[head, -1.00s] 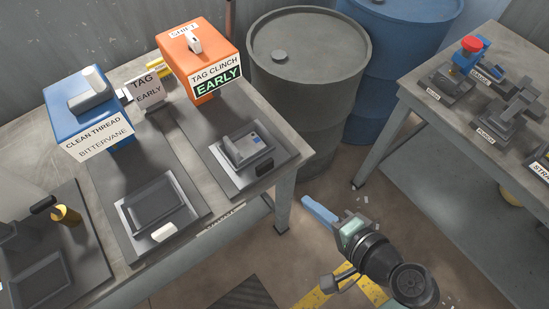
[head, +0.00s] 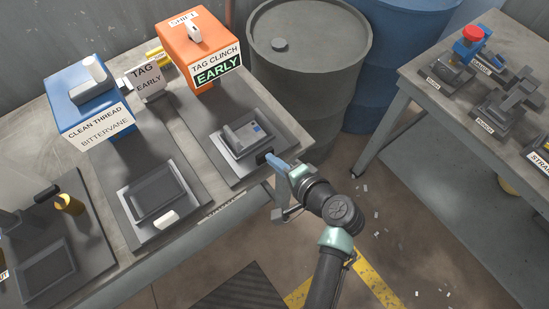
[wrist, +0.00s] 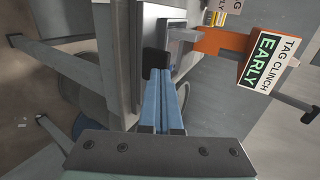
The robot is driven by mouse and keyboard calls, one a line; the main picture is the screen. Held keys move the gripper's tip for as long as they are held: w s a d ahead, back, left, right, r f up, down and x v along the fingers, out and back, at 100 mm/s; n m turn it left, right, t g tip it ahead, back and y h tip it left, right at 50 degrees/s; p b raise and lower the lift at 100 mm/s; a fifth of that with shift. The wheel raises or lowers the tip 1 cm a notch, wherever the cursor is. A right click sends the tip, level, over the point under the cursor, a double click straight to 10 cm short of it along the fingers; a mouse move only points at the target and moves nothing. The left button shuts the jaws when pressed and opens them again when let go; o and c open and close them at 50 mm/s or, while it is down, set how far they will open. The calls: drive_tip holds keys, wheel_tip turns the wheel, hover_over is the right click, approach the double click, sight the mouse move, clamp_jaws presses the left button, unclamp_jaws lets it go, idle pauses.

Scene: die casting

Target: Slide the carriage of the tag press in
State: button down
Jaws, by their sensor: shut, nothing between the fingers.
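The tag press is the orange machine (head: 199,55) labelled "TAG CLINCH" and "EARLY", at the back of the left bench. Its carriage (head: 237,139) sits out in front of it on a dark base plate, with a small grey part on top. A black knob (head: 263,158) is on the carriage's front edge. My gripper (head: 273,161) is shut and empty, with its blue fingers at the knob from the front right. In the wrist view the fingertips (wrist: 157,84) overlap the lower edge of the black knob (wrist: 154,60). I cannot tell whether they touch.
A blue machine (head: 89,104) labelled "CLEAN THREAD" stands to the left, with its own carriage (head: 152,192) in front. A grey drum (head: 306,75) stands behind the bench's right end. Another bench (head: 440,125) with several fixtures is at the right. Open floor lies between.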

idle(0.3)
drive_tip(key=w+a+b, duration=0.1)
drive_tip(key=w+a, duration=0.1)
drive_tip(key=w, duration=0.1)
drive_tip(key=w+a+b, duration=0.1)
drive_tip(key=w+a, duration=0.2)
drive_tip(key=w, duration=0.1)
drive_tip(key=w+a+b, duration=0.1)
drive_tip(key=w+a, duration=0.2)
drive_tip(key=w, duration=0.1)
drive_tip(key=shift+w+a+f, duration=0.1)
drive_tip(key=shift+w+a, duration=0.1)
drive_tip(key=shift+w, duration=0.05)
drive_tip(key=shift+w+a, duration=0.15)
drive_tip(key=shift+w, duration=0.05)
drive_tip(key=shift+r, duration=0.2)
